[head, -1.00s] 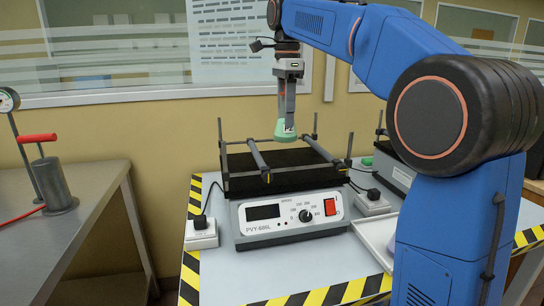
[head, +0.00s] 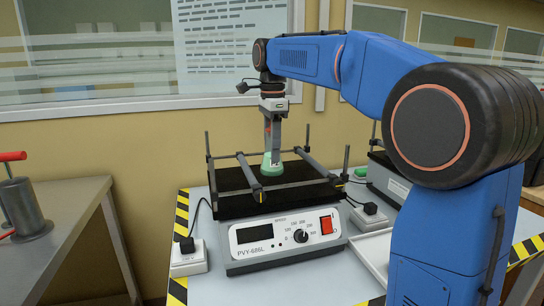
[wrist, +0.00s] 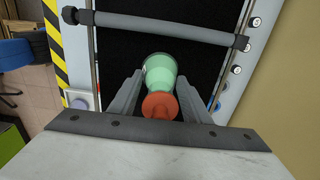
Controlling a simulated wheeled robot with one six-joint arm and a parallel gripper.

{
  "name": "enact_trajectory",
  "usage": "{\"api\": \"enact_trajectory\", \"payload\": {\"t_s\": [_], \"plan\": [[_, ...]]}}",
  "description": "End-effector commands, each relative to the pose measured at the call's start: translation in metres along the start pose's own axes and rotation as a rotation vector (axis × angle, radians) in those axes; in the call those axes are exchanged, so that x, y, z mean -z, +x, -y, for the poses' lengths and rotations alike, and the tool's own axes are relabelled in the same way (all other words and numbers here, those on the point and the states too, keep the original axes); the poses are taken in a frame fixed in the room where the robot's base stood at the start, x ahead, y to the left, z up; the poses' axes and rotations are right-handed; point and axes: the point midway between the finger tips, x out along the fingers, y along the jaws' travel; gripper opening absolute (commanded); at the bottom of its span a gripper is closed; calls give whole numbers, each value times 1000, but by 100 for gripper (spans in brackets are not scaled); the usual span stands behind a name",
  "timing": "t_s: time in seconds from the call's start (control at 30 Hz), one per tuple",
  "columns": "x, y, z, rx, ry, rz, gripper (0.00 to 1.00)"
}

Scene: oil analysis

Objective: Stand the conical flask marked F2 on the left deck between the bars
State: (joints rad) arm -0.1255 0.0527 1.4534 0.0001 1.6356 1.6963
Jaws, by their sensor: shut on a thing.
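The conical flask (head: 271,166) holds green liquid and has an orange-red stopper (wrist: 160,105). It carries a small label whose mark is too small to read surely. My gripper (head: 272,146) is shut on its neck from above; both fingers show beside the stopper in the wrist view (wrist: 160,95). The flask is upright over the black left deck (head: 225,203) of the shaker, between the far-left bar (head: 247,173) and the right bar (head: 316,164). Its base is at or just above the deck; I cannot tell if it touches.
The shaker's front panel (head: 285,240) has a display, knob and red switch. Upright posts (head: 209,160) stand at the deck's corners. A second device (head: 388,178) stands to the right, with a white tray (head: 373,252) in front. A metal bench (head: 70,200) is at left.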

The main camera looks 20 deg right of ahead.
Motion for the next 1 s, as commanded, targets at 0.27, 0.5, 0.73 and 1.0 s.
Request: {"api": "enact_trajectory", "payload": {"t_s": [0.27, 0.5, 0.73, 1.0], "plan": [[0, 23, 0, 1, 0, 0, 13], [0, 24, 0, 0, 0, 0, 13], [0, 25, 0, 0, 0, 0, 62], [0, 21, 0, 1, 0, 0, 62]]}}
